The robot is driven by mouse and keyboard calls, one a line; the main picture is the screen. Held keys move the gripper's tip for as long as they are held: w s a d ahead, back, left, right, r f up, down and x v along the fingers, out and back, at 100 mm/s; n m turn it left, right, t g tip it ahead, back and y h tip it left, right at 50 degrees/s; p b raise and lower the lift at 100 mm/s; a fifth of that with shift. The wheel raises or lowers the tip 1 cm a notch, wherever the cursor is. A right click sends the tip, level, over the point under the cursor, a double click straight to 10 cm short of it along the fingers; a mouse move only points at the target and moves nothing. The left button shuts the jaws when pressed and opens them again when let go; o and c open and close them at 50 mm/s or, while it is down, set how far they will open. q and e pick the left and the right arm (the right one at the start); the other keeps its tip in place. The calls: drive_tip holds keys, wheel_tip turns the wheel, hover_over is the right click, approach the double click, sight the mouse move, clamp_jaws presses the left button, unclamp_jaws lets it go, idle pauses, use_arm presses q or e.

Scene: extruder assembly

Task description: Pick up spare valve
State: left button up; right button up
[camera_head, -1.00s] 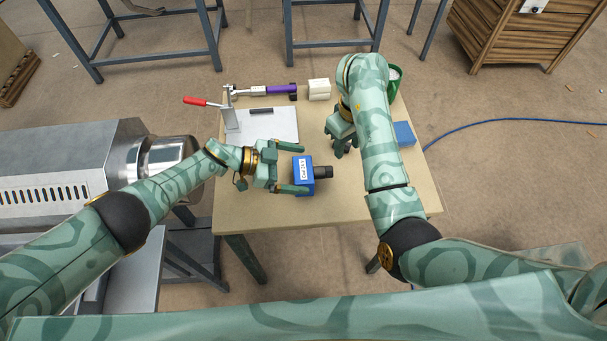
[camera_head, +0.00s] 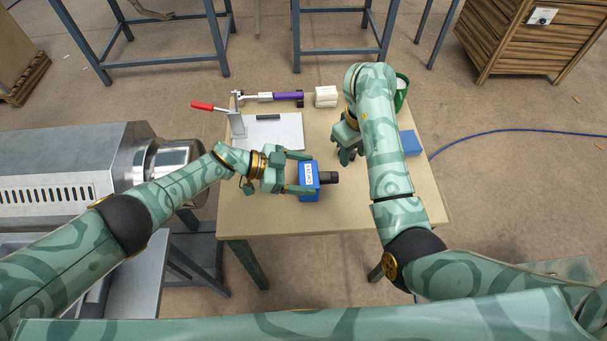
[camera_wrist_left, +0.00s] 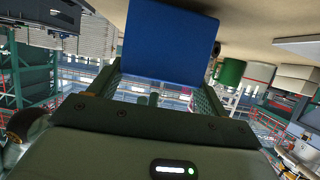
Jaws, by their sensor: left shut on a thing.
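The spare valve (camera_head: 310,176) is a blue block with a white label and a black cylindrical end pointing right. It is at the middle of the wooden table. My left gripper (camera_head: 309,172) is shut on the blue block, with one finger on its far side and one on its near side. In the left wrist view the blue block (camera_wrist_left: 168,42) fills the space between the fingertips. My right gripper (camera_head: 348,156) hangs over the table to the right of the valve, pointing down; my arm partly hides it, so its opening is unclear.
Behind the valve are a metal plate with a red-handled clamp (camera_head: 203,105), a purple-bodied tool (camera_head: 288,96) and a white block (camera_head: 326,96). A green container (camera_head: 402,92) and a blue block (camera_head: 409,143) are at the right. The table's front area is clear.

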use_arm(q)
wheel_tip(320, 180, up, 2)
drive_tip(key=shift+r, duration=0.15)
drive_tip(key=shift+s+r, duration=0.15)
drive_tip(key=shift+r, duration=0.1)
drive_tip(key=s, duration=1.7)
drive_tip(key=w, duration=0.5)
drive_tip(key=w+r, duration=0.1)
drive_tip(key=w, duration=1.1)
drive_tip(key=shift+w+r, duration=0.15)
drive_tip(key=shift+r, duration=0.1)
drive_tip(key=shift+f, duration=2.3)
drive_tip(key=shift+f, duration=0.15)
